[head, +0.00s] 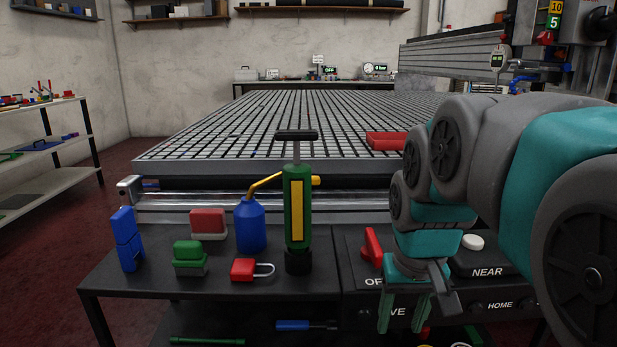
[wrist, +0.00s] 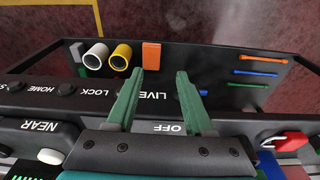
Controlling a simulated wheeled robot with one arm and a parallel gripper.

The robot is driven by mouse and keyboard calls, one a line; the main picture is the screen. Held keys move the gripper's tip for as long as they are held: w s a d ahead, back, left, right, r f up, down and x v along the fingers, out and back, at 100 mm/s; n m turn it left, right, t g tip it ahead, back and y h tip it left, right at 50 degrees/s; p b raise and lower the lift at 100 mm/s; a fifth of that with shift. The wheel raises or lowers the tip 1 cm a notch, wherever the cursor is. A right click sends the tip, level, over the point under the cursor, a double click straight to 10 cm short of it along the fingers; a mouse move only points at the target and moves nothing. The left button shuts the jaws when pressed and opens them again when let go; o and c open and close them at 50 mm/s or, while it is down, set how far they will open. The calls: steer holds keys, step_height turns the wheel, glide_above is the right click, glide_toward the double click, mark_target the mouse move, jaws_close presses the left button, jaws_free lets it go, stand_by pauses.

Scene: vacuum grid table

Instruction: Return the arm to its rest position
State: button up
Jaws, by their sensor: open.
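My teal and grey arm reaches in from the right in the head view and bends down at the wrist. My gripper (head: 402,324) points down in front of the black control panel (head: 352,283), which is marked OFF, NEAR and HOME. The two green fingers are apart with nothing between them. In the wrist view my gripper (wrist: 159,73) is also open, with its fingers over the LIVE lettering. The red switch handle (head: 372,247) stands just left of my wrist, and a white button (head: 473,242) is to the right of it. Part of the panel is hidden behind my arm.
The slatted grid table (head: 270,125) fills the back, with a red tray (head: 386,140) on it. On the front bench stand a green pump (head: 298,205), a blue oil can (head: 251,226) and a red padlock (head: 243,269). A shelf rack (head: 45,150) stands left.

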steer(key=s+f+g, duration=0.3)
steer(key=s+f, duration=1)
steer(key=s, duration=0.5)
steer(key=shift+s+f, duration=0.2)
steer(key=shift+f, duration=0.1)
